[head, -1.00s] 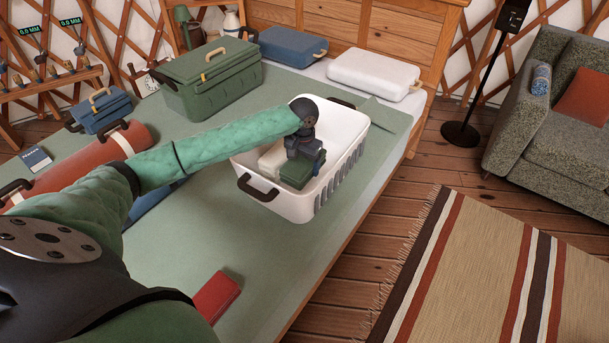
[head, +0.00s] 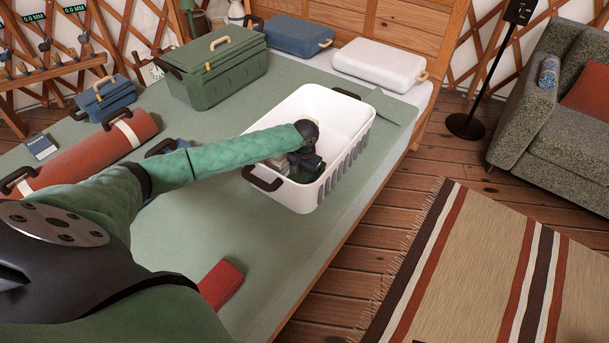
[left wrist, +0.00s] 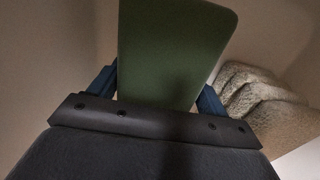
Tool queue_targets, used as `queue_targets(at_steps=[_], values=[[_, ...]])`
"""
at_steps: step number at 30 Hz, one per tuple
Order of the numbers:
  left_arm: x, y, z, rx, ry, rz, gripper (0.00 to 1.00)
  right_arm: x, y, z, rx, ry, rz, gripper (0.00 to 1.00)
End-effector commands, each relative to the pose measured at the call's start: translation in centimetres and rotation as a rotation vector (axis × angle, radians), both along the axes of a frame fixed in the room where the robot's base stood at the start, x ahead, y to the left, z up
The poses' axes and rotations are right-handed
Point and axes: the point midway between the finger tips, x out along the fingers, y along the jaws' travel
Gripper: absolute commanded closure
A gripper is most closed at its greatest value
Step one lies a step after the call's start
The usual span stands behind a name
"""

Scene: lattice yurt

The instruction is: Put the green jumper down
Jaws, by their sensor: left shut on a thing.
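The white laundry basket (head: 350,112) stands on the bed. My left gripper (head: 306,172) reaches down into it near its front end. In the left wrist view the green jumper (left wrist: 172,50), a folded flat-sided bundle, sits between the two blue fingers of my left gripper (left wrist: 160,88), which are shut on it. In the head view the gripper and basket wall hide the jumper, so I cannot tell whether it touches the basket floor. A pale, knobbly folded thing (left wrist: 262,98) lies beside it in the basket. My right gripper is not in view.
A green chest (head: 215,75), a blue case (head: 105,100), a red roll (head: 90,158) and a red block (head: 222,283) lie on the bed. A white case (head: 378,66) is at the head end. The bed right of the basket is a narrow strip.

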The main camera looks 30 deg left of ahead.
Motion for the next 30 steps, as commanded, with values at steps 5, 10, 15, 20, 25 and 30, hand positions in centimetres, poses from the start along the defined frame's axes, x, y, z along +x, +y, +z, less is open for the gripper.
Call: queue_targets(at_steps=[5, 10, 15, 20, 25, 30], values=[[0.0, 0.0, -0.5, 0.000, -0.002, 0.000, 0.52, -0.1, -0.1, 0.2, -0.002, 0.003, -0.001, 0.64], [0.0, 0.0, -0.5, 0.000, -0.001, 0.000, 0.52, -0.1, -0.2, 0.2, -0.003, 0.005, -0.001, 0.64], [0.0, 0.0, -0.7, 0.000, -0.001, 0.000, 0.05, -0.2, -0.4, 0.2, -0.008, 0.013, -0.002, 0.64], [0.0, 0.0, -0.7, 0.000, -0.001, 0.000, 0.01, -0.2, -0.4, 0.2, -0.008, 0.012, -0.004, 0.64], [0.0, 0.0, -0.7, 0.000, -0.001, -0.001, 0.01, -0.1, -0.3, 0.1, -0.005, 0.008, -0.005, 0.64], [0.1, 0.0, 0.7, 0.000, -0.003, -0.001, 0.01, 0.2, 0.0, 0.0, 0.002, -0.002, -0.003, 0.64]])
